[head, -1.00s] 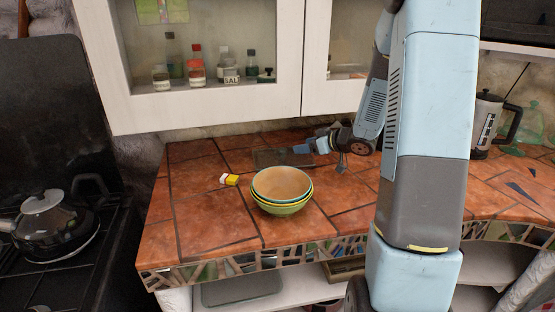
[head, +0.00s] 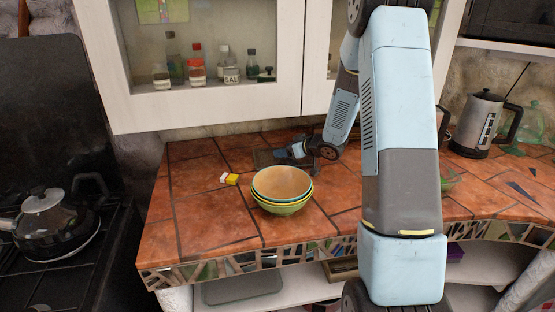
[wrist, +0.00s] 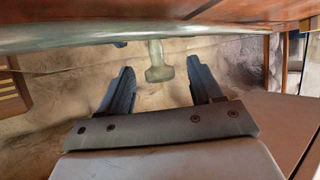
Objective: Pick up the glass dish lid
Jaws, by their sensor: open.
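The glass dish lid (head: 262,158) shows in the head view as a dark, see-through flat shape at the back of the tiled counter, behind the stacked bowls. My gripper (head: 281,155) is beside it and overlaps part of it. In the wrist view, the lid's pale green glass edge (wrist: 80,38) runs across the top of the picture. Its glass knob (wrist: 158,66) hangs down from that edge in the picture. My open gripper (wrist: 160,82) has one finger on each side of the knob's line, with the knob slightly beyond the fingertips. The jaws hold nothing.
Stacked bowls (head: 282,190) stand in front of the lid. A small yellow and white object (head: 229,179) lies to their left. A wall cabinet (head: 215,115) hangs above the counter.

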